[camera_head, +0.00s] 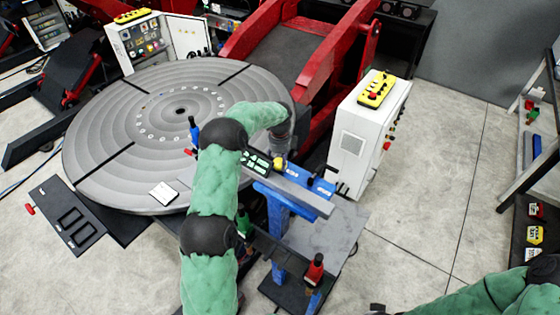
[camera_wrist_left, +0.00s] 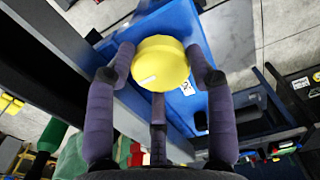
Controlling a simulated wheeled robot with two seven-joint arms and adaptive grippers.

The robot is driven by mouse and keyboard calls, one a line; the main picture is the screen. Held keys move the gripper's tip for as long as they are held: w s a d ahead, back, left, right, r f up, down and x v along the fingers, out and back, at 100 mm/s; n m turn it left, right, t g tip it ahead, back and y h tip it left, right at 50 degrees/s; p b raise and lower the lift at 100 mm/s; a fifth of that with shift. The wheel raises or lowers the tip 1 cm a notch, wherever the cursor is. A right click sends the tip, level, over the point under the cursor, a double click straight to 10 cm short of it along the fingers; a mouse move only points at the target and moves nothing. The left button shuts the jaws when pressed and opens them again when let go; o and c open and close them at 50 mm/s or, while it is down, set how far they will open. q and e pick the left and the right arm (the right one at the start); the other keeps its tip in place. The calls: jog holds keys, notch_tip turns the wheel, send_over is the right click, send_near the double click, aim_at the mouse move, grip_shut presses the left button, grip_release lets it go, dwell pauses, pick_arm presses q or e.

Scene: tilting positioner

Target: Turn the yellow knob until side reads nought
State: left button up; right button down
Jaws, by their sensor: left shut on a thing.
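The yellow knob (camera_wrist_left: 160,62) sits among the purple-grey fingers of my left gripper (camera_wrist_left: 160,85) in the left wrist view, with a short white mark on its face. The gripper is shut on it. In the head view the knob (camera_head: 280,162) shows small, just below my left gripper (camera_head: 284,140), on a blue and grey stand (camera_head: 310,200). A dark display panel (camera_head: 257,161) with green and white marks lies left of the knob; its readings are too small to read. A dark tip of my right arm shows at the bottom edge; its fingers cannot be made out.
A large round grey turntable (camera_head: 105,110) fills the left. A white control cabinet (camera_head: 352,140) with a yellow button box (camera_head: 376,88) stands right of the stand. Red machine frames (camera_head: 325,40) are behind. The floor at the right is mostly clear, with a rack at the edge.

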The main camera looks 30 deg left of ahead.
pick_arm(q)
jog(key=shift+w+a+r+m, duration=0.1)
jog(key=shift+a+m, duration=0.15)
jog(key=shift+m, duration=0.25)
jog(key=shift+m+b, duration=0.65)
jog(key=shift+m, duration=0.25)
jog(key=shift+r+m+b, duration=0.15)
jog(key=shift+m+b, duration=0.2)
jog(key=shift+m, duration=1.05)
jog(key=shift+w+r, duration=0.1)
jog(key=o, duration=1.2)
jog(key=shift+c, duration=0.2)
jog(key=shift+a+f, duration=0.1)
jog(key=shift+f, duration=0.15)
